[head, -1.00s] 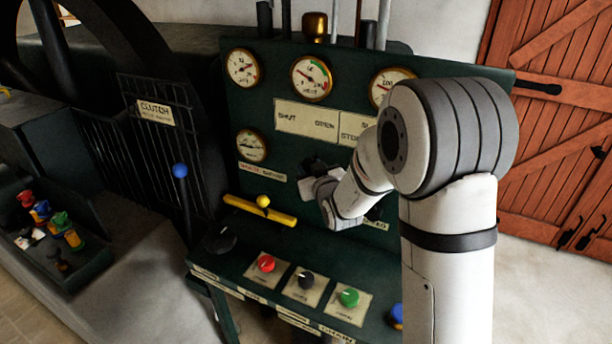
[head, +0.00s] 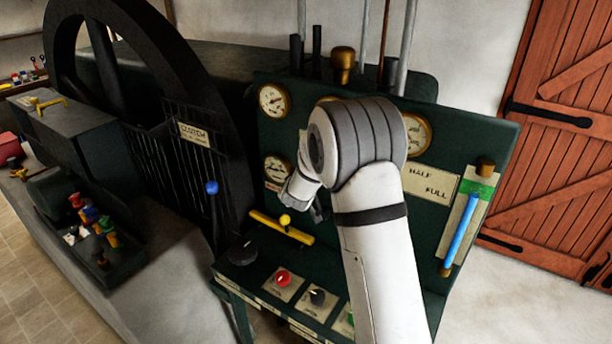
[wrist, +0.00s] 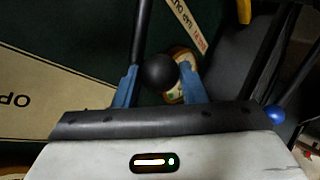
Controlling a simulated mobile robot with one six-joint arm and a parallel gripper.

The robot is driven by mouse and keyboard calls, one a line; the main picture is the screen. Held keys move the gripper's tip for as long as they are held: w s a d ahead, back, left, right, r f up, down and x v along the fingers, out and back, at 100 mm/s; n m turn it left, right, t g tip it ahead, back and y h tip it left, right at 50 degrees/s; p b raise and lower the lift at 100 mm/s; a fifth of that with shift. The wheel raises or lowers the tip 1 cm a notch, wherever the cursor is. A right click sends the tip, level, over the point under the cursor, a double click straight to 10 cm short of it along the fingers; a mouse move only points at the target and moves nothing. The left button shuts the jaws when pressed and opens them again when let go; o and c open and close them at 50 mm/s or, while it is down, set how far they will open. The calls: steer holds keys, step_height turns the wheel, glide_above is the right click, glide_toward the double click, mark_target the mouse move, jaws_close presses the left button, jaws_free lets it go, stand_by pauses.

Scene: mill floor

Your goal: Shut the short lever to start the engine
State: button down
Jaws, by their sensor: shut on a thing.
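My gripper (wrist: 158,72) is shut on a lever with a black ball knob (wrist: 160,71); its blue fingers lie on either side of the knob in the wrist view. The lever's dark rod (wrist: 142,32) runs up from the knob in that picture. A pale plate reading OPEN (wrist: 45,100) lies to the left of it. In the head view my wrist (head: 300,188) is in front of the green panel (head: 440,160), near the lower left gauge (head: 276,169). My arm hides the lever and the fingertips there.
A yellow bar with a yellow knob (head: 285,220) is just below my wrist. The blue-knobbed clutch lever (head: 211,187) stands at left before the flywheel guard. A red knob (head: 283,279) and black knob (head: 317,297) sit on the ledge. A sight glass (head: 461,230) is at right.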

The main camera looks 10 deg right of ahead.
steer(key=shift+a+p, duration=0.1)
steer(key=shift+p, duration=0.45)
steer(key=shift+f, duration=0.15)
steer(key=c, duration=0.9)
jaws_free()
steer(key=shift+w, duration=0.15)
steer(key=v, duration=0.8)
steer(key=shift+b, duration=0.45)
steer(key=shift+w+a, duration=0.15)
